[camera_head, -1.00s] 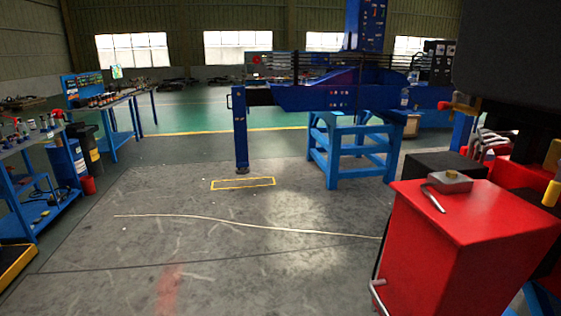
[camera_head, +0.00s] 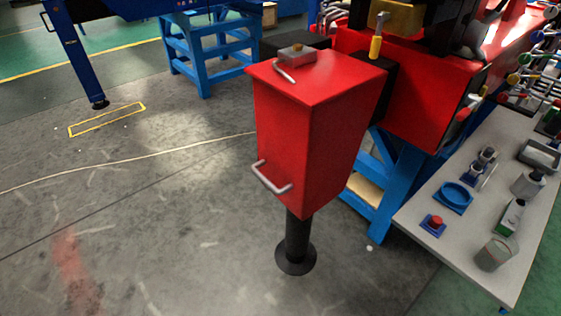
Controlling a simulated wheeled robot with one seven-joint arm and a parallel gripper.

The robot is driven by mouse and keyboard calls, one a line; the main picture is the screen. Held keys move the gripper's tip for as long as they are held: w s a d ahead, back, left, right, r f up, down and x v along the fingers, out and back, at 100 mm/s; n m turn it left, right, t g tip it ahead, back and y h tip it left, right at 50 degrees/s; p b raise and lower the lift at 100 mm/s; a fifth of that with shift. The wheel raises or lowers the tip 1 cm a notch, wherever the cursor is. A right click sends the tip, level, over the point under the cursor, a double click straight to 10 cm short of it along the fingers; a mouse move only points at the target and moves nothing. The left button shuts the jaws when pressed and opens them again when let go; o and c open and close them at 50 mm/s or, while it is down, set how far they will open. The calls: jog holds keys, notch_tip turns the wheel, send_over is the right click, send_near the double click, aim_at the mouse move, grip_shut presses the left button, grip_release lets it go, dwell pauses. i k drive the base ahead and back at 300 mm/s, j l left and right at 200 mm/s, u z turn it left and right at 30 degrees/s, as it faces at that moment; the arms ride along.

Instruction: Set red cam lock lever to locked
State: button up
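I cannot pick out a red cam lock lever with certainty. A red box-shaped leg (camera_head: 310,135) stands on a black post with a round foot. On its top is a grey metal block (camera_head: 297,55) with a bent grey lever (camera_head: 285,73) angled toward the front edge. A grey bar handle (camera_head: 268,178) is fixed low on its left side. Behind it, an upright lever with a yellow grip (camera_head: 376,46) shows on the red machine. Whether any lever is locked cannot be told. My gripper is not in view.
A grey-white table (camera_head: 425,205) at the right holds a blue ring-shaped part (camera_head: 453,197), a red button on a blue base (camera_head: 433,223) and a cup (camera_head: 494,253). A blue trestle (camera_head: 208,50) stands at the back. The concrete floor at left is open.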

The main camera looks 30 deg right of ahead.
aim_at(469, 109)
jog(key=z, duration=1.25)
